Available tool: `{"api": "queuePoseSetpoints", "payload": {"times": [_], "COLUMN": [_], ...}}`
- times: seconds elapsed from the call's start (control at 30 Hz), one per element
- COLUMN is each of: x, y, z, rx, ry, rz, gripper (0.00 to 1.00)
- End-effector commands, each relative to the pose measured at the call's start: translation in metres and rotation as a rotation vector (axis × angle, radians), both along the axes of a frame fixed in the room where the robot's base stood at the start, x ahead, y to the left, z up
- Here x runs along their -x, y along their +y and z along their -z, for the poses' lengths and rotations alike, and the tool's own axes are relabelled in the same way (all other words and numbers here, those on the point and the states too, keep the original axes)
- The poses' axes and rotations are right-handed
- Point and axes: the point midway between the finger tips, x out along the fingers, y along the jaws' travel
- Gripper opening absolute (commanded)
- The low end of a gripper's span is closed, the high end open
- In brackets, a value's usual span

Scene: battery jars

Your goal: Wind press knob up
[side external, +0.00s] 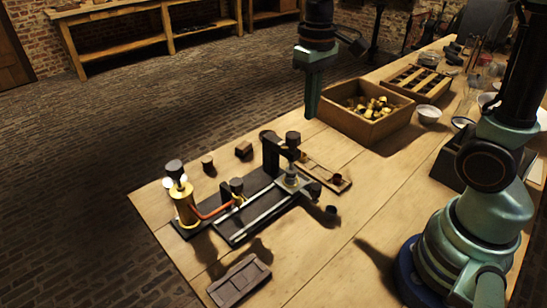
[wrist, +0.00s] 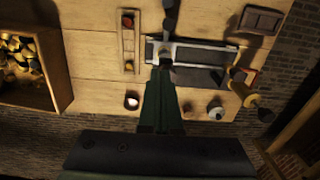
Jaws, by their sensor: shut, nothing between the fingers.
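The press (side external: 268,156) is a dark upright frame on a dark base with pale rails. Its black round knob (side external: 293,138) sits at the top of a screw, with a grey round part (side external: 291,177) below. My gripper (side external: 311,113) points down beyond the press, to the upper right of the knob and apart from it in the side view. In the wrist view my gripper (wrist: 163,74) has its fingers together, with nothing between them. Its tips overlap the dark press parts there, and I cannot clearly tell the knob from them.
A brass cylinder (side external: 183,204) with a red pipe stands at the base's left end. A narrow tray (side external: 325,172) lies right of the press. A wooden crate (side external: 365,130) of brass pieces stands behind. A dark box (side external: 240,281) lies in front.

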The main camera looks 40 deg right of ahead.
Motion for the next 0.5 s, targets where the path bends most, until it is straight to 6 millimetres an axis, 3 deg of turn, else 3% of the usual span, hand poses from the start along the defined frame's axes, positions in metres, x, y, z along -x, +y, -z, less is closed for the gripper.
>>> {"api": "queuePoseSetpoints", "payload": {"times": [0.2, 0.4, 0.5], "x": [0.000, -0.003, -0.002], "y": [0.002, 0.026, 0.029], "z": [-0.001, -0.008, -0.006], "rx": [0.000, 0.000, 0.000], "ry": [0.000, 0.000, 0.002], "rz": [-0.001, -0.005, -0.001], "gripper": [0.00, 0.00, 0.00]}}
